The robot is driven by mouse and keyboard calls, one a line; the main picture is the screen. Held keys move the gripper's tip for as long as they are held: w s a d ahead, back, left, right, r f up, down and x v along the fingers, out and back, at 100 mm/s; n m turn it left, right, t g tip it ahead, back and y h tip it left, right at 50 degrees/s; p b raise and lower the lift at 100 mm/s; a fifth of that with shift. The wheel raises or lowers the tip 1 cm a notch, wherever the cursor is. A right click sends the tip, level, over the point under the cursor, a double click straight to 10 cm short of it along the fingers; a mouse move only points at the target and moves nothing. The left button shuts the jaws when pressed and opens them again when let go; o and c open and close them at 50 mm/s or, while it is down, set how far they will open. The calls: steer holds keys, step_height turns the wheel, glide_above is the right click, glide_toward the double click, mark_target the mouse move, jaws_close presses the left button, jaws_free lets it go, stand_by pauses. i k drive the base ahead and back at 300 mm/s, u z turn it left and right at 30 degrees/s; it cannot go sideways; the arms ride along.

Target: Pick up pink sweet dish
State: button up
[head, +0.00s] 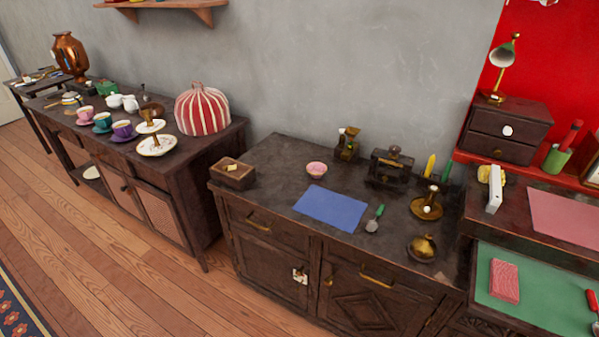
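A small pink dish (316,169) stands upright on the dark wooden cabinet (272,158) in the middle of the head view. It sits behind a blue cloth (333,207) and apart from it. The dish looks round and shallow, with a paler inside; what it holds, if anything, is too small to tell. My gripper is not in view.
A wooden box (232,175) stands left of the dish. Brass and dark metal items, such as a candle holder (427,208), and a green-handled tool (374,222) lie to the right. A striped tea cosy (202,110) and cups stand on the left sideboard. Wooden floor (150,275) is open in front.

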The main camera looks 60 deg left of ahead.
mark_target(316, 170)
steer(key=u, duration=2.1)
steer(key=i, duration=0.5)
steer(key=u, duration=0.55)
steer(key=i, duration=1.4)
